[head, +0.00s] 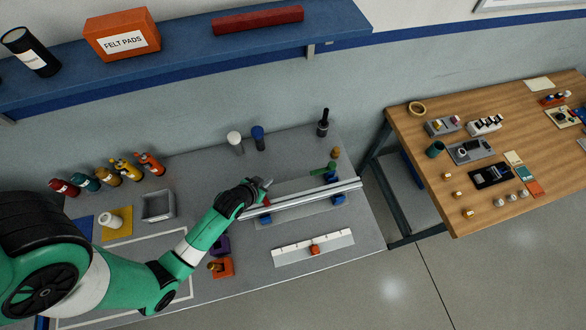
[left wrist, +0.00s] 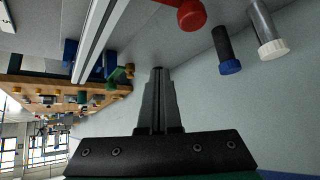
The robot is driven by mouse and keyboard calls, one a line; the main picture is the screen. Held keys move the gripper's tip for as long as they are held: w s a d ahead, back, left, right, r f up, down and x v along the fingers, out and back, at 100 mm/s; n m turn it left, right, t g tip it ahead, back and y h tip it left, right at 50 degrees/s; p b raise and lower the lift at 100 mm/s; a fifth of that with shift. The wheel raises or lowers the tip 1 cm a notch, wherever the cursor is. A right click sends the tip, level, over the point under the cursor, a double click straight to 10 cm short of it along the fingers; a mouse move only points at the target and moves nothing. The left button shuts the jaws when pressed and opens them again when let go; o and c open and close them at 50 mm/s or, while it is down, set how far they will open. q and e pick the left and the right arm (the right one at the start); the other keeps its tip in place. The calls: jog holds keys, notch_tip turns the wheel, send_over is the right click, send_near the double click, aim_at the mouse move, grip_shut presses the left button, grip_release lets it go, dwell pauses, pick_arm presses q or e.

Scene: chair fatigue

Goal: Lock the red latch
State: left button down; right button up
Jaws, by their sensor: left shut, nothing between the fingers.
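My left gripper (head: 267,183) is shut and empty above the grey bench, close to the left end of the metal rails (head: 310,199). A small red part, likely the red latch (head: 267,202), shows just below the fingertips in the head view, partly hidden by the gripper. In the left wrist view, a rounded red part (left wrist: 191,15) is at the top edge, cut off by the frame and apart from the shut fingers (left wrist: 158,75). A green latch-like part (head: 325,169) sits near the rails' right end. My right gripper is not in view.
A blue-capped cylinder (head: 258,138) and a white-capped one (head: 235,141) stand behind the rails. A white ruler strip (head: 313,248) with an orange block lies in front. A grey bin (head: 158,206) and several bottles are left. A wooden table (head: 470,220) stands right.

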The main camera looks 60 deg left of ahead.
pick_arm(q)
notch_tip(320, 180, down, 8)
jog(key=b, duration=0.2)
jog(key=shift+w+f+n+g+h, duration=0.15)
jog(key=shift+w+n+g+h, duration=0.15)
dwell(0.4)
dwell(0.3)
